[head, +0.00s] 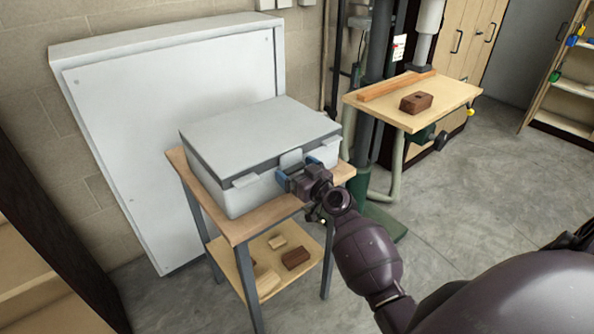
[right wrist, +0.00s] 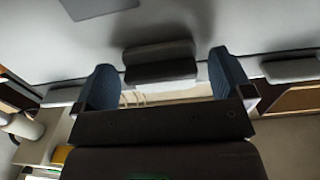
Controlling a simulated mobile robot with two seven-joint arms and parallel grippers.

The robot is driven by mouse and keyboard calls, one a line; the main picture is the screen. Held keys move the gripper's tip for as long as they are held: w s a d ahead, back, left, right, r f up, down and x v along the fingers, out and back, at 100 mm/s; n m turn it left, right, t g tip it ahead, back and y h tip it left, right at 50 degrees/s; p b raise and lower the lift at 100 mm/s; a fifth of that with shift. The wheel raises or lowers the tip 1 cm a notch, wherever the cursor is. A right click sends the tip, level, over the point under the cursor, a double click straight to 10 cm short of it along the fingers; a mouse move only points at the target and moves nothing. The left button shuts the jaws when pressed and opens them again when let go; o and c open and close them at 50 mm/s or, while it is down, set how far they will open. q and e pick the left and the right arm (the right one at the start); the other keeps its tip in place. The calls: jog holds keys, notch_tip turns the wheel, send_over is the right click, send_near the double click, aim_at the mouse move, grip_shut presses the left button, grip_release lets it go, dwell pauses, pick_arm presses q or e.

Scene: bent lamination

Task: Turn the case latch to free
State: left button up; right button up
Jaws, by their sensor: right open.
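A light grey case (head: 262,140) with a closed lid sits on a small wooden table. Its front edge carries a middle latch tab (head: 291,158), which stands up against the dark seam; smaller tabs sit to its left (head: 245,180) and right (head: 328,142). My right gripper (head: 298,169) is open at the case's front, in front of the middle latch. In the right wrist view the latch (right wrist: 160,64) lies between the two blue fingers (right wrist: 163,75), with a gap showing on each side. Whether its lower part touches the gripper is hidden. My left gripper is not in view.
The small table (head: 240,228) has a lower shelf with several wood blocks. A large grey panel (head: 150,150) leans on the wall behind. A drill press table (head: 440,105) with a brown block (head: 416,102) stands at the right. The floor (head: 450,190) at the right is clear.

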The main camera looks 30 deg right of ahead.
jog(key=c, duration=0.8)
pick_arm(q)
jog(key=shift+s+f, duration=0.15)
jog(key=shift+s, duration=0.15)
pick_arm(e)
jog(key=shift+c, duration=0.2)
